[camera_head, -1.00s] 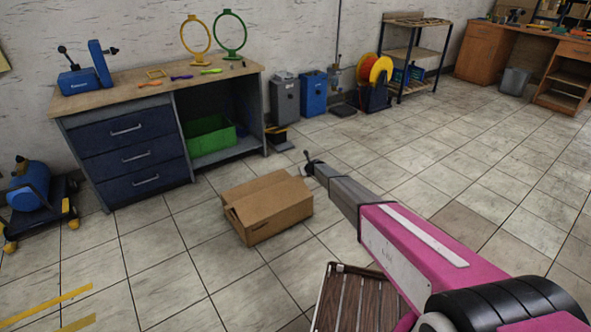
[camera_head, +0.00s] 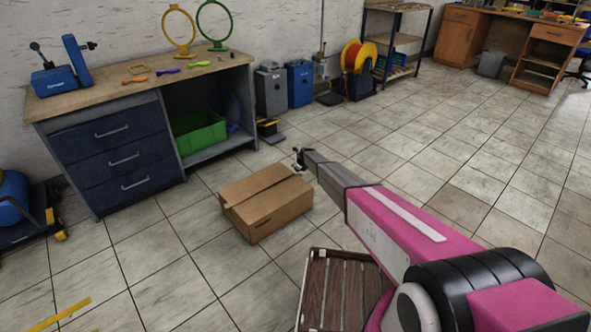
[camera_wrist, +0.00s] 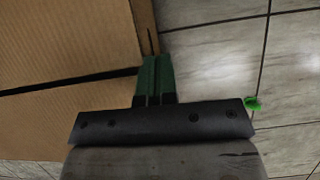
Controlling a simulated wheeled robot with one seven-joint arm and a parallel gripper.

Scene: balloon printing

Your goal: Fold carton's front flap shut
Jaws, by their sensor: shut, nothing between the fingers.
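The brown cardboard carton (camera_head: 270,215) sits on the tiled floor in the middle of the head view. Its top flaps (camera_head: 250,190) lie about flat, with a seam between them; I cannot tell whether the front flap is fully down. In the wrist view the carton top (camera_wrist: 60,40) fills the left side, with a dark gap (camera_wrist: 75,80) between two panels. My gripper (camera_head: 299,158) is at the carton's far right corner. In the wrist view its green fingers (camera_wrist: 154,62) are together and empty, at the carton's edge; contact is unclear.
A slatted brown wooden piece (camera_head: 335,290) lies in front of the carton, by my arm. A workbench (camera_head: 110,95) with blue drawers stands behind left, a green bin (camera_head: 198,132) on its shelf. A small green thing (camera_wrist: 253,104) shows right of the gripper. Floor right is clear.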

